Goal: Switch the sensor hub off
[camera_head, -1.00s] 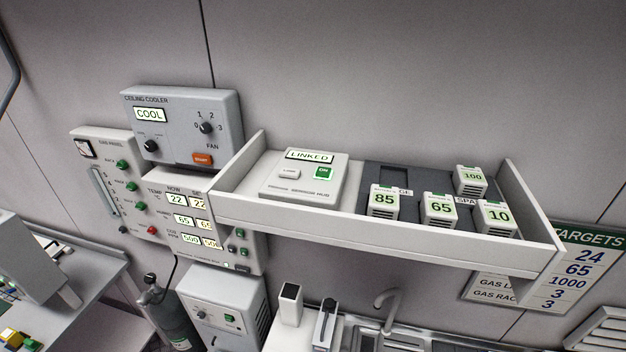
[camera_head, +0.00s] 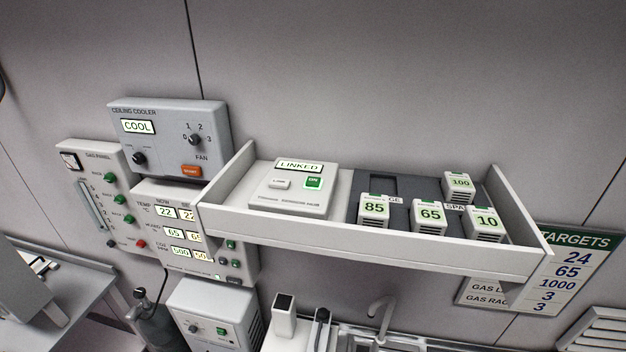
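The sensor hub (camera_head: 290,202) is a pale box at the left end of the wall shelf (camera_head: 370,245). Its display (camera_head: 299,166) reads LINKED. A green switch (camera_head: 313,183) marked ON is lit on its right side, and a pale button (camera_head: 279,184) is on its left. Neither of my grippers is in view.
Several numbered sensor blocks, among them the 85 block (camera_head: 374,209), stand in and around a dark holder (camera_head: 383,186) right of the hub. Raised shelf walls surround them. A ceiling cooler box (camera_head: 172,139) and control panels are at left. A sink tap (camera_head: 381,308) is below.

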